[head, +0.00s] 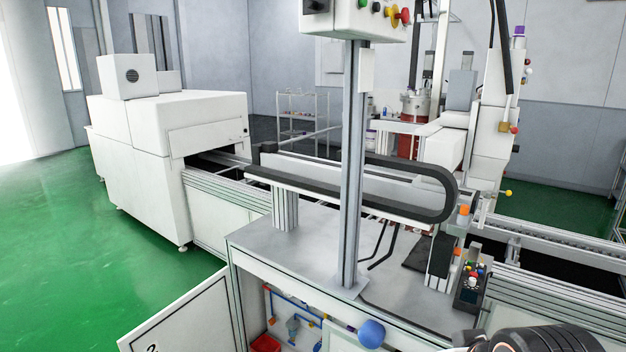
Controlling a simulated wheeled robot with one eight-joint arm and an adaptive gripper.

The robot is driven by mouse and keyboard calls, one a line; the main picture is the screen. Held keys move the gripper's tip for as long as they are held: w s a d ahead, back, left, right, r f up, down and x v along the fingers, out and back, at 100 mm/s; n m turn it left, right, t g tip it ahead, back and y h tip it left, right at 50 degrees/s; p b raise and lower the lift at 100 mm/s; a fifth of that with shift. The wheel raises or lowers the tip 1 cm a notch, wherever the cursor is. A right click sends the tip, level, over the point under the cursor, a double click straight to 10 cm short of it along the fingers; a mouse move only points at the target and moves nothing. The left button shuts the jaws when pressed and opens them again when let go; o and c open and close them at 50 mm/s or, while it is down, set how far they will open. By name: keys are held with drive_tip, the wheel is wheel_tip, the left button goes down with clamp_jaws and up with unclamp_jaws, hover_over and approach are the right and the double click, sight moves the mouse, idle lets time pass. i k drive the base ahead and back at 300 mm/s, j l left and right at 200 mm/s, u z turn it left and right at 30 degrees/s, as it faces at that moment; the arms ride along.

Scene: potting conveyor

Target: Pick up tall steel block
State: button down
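I cannot single out the tall steel block for certain. A small upright grey block (475,252) stands at the right end of the workbench, behind a dark holder with coloured pieces; it may be the steel block, but it is too small to tell. A larger grey block-like part (462,90) sits higher up on the white machine at the back right. Dark rounded parts of my arm show at the bottom right edge. My gripper's fingers are not in view.
The grey workbench (270,240) carries a metal post (352,180) and a black cable chain (440,195). The dark holder (471,290) and a black box (441,255) stand at its right. A white oven-like machine (170,135) is at left. Green floor is free at left.

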sight(475, 252)
drive_tip(key=i+l+z, duration=0.35)
drive_tip(key=l, duration=0.3)
drive_tip(key=i+l+z, duration=0.35)
drive_tip(key=i+l, duration=0.2)
drive_tip(key=i+l+z, duration=0.35)
drive_tip(key=i, duration=0.25)
drive_tip(key=l, duration=0.05)
